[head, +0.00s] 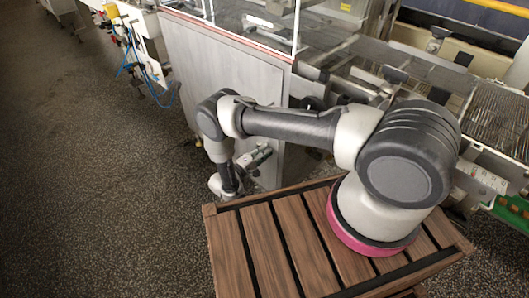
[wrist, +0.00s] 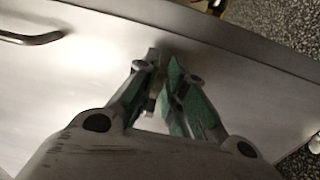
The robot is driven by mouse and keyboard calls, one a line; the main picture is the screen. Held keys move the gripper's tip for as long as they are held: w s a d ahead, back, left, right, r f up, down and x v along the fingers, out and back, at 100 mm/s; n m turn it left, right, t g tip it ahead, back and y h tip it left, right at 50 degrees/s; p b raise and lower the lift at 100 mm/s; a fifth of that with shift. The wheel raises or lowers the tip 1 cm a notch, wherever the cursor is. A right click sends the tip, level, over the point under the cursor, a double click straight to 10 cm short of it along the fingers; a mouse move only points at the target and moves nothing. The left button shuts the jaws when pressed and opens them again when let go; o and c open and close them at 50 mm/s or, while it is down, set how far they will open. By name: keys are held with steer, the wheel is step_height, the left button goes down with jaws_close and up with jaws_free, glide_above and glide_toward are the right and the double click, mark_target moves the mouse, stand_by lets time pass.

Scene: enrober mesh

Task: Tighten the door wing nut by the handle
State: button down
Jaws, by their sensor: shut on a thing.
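The grey metal door panel (wrist: 95,70) fills much of the wrist view, and its bar handle (wrist: 32,38) shows at the upper left. My gripper (wrist: 163,62) is at the panel face, to the right of the handle, with its two green-padded fingers close together. It is shut on the wing nut, which the fingertips hide almost completely; its angle cannot be told. In the head view my gripper (head: 264,153) is low beside the grey cabinet, pointing at its side; the nut and handle are not visible there.
The cabinet (head: 220,75) carries a clear guard on top. A wire mesh conveyor (head: 500,115) runs at the right. A slatted wooden platform (head: 262,240) lies under my arm base. The speckled floor (head: 90,180) at the left is open.

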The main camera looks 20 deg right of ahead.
steer(key=shift+a, duration=0.1)
steer(key=c, duration=1.5)
jaws_free()
steer(key=v, duration=1.2)
